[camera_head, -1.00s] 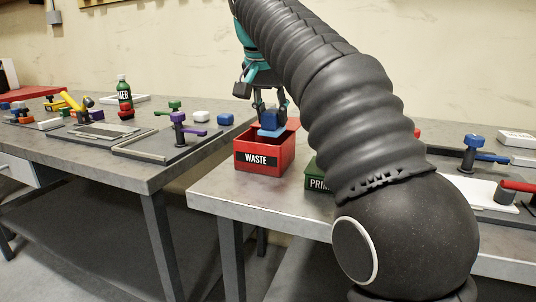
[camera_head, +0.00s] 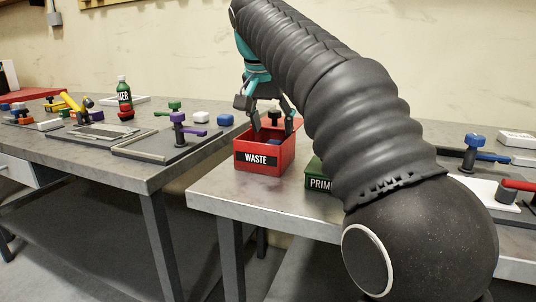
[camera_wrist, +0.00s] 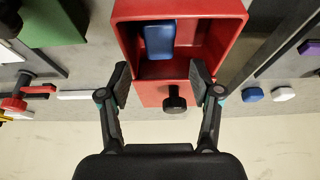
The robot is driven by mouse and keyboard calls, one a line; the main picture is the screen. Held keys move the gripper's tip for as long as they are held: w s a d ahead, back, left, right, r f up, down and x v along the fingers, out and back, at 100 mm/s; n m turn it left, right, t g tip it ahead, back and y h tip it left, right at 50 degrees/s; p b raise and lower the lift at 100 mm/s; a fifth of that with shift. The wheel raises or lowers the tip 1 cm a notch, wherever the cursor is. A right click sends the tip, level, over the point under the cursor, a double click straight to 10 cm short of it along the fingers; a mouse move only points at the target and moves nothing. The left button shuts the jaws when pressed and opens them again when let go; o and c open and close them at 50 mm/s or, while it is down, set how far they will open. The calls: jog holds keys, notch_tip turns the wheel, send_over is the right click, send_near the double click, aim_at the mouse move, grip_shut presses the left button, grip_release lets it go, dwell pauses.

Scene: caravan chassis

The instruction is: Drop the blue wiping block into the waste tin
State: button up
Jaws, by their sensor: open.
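The waste tin (camera_head: 262,158) is a red open box labelled WASTE near the left corner of the right table. It also shows in the wrist view (camera_wrist: 228,22). The blue wiping block (camera_wrist: 159,42) lies inside the tin against its wall. In the head view only a bit of blue (camera_head: 273,141) shows over the rim. My gripper (camera_head: 272,121) is open and empty, just above the tin. In the wrist view its fingers (camera_wrist: 160,80) are spread apart, with the block beyond them and not touching.
A green tin (camera_head: 317,180), its label partly hidden, stands right of the waste tin. A black knob (camera_wrist: 174,100) sits on the red lid beside the opening. My arm covers much of the right table. The left table (camera_head: 140,170) holds several tools and blocks.

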jog(key=v, duration=0.7)
jog(key=shift+r, duration=0.2)
jog(key=shift+s, duration=0.1)
